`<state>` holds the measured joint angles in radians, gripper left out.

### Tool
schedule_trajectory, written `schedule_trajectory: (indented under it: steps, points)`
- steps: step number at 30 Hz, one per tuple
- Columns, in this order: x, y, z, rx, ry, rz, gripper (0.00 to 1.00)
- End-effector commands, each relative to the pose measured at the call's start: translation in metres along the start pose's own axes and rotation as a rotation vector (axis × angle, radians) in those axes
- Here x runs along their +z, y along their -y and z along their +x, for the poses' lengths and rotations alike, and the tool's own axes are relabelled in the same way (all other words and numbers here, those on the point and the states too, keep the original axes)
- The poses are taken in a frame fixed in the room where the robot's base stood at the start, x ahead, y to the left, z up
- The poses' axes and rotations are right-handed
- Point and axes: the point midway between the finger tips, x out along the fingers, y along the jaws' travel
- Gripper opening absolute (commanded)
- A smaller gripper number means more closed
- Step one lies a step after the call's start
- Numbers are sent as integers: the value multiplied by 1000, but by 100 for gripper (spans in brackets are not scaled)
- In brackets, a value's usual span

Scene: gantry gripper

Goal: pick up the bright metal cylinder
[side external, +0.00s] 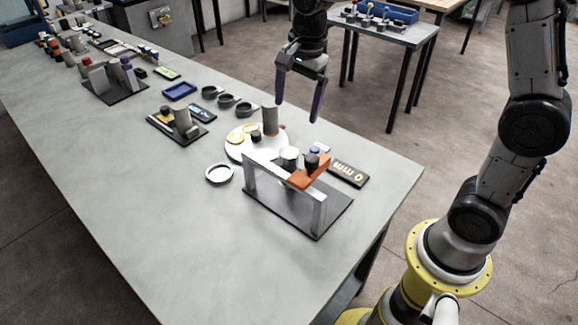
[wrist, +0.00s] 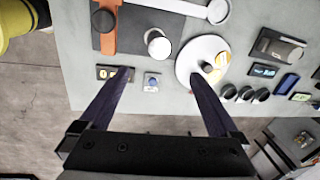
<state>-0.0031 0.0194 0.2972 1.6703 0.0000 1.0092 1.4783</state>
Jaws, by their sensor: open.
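The bright metal cylinder (side external: 289,158) stands beside the orange beam of a small gantry, close to a white round plate. In the wrist view its pale round top (wrist: 158,44) lies ahead of my fingers, between their lines and slightly beyond the tips. My gripper (side external: 297,112) is open and empty, pointing down above the table's far side. Both dark fingers also show in the wrist view (wrist: 160,82), spread wide apart. The cylinder's lower part is partly hidden by the gantry in the side view.
The gantry's orange beam (side external: 309,173) carries a black knob. A dark panel (side external: 348,173) and a blue-topped button (wrist: 151,80) lie nearby. The table's front left (side external: 150,220) is clear.

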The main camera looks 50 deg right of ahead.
Motion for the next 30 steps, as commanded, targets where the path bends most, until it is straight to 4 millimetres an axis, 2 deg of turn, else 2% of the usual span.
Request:
schedule_trajectory:
  steps: [1,6,13,21,30]
  points:
    - [0,7,20,40,4,4,97]
    - [0,10,60,123,11,0,97]
    - [0,4,87,150,14,-2,97]
    - [1,-3,136,150,14,-2,97]
    - [1,-5,159,148,14,-2,97]
